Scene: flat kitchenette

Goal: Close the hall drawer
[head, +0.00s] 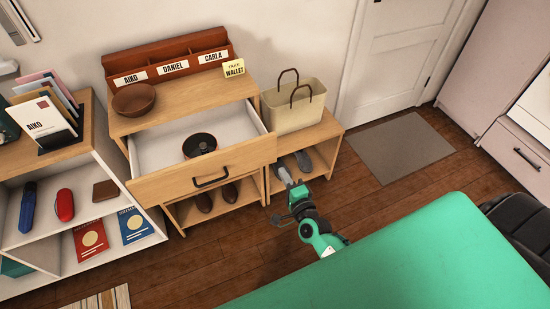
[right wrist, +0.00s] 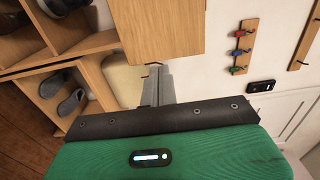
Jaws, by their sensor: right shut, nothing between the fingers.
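The hall drawer (head: 203,172) is pulled open from the wooden cabinet in the head view. It has a white inside, a wooden front and a dark bar handle (head: 211,179). A dark round object (head: 199,145) lies inside it. My right gripper (head: 282,172) is shut and empty, to the right of the drawer front's right end, apart from the handle. In the right wrist view the gripper's fingers (right wrist: 157,82) point toward a wooden panel (right wrist: 155,30), whose identity I cannot confirm. My left gripper is out of view.
A beige bag (head: 293,108) stands on the low shoe bench right of the drawer. A brown bowl (head: 134,99) and a name organiser (head: 170,62) sit on the cabinet top. Shoes (head: 215,198) lie below the drawer. A grey mat (head: 391,146) lies by the door.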

